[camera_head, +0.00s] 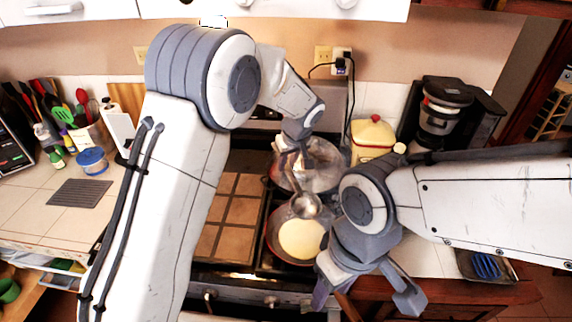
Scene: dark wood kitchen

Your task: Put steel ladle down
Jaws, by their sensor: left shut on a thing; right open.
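The steel ladle (306,205) hangs with its bowl low over the stove, just above and behind a pan (277,245) with a pale round food (301,239) in it. My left gripper (292,158) is shut on the ladle near its upper end; the fingers are small and partly hidden by the arm. A glass-like pot or lid (323,165) stands behind the ladle on the back burner. My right gripper (362,298) is open and empty in front of the stove's right side, its fingers wide apart.
A brown tiled griddle area (228,214) lies left of the pans. A yellow canister (373,137) and a coffee maker (440,115) stand at the back right. A grey mat (80,193) and a blue-lidded container (92,161) are on the left counter.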

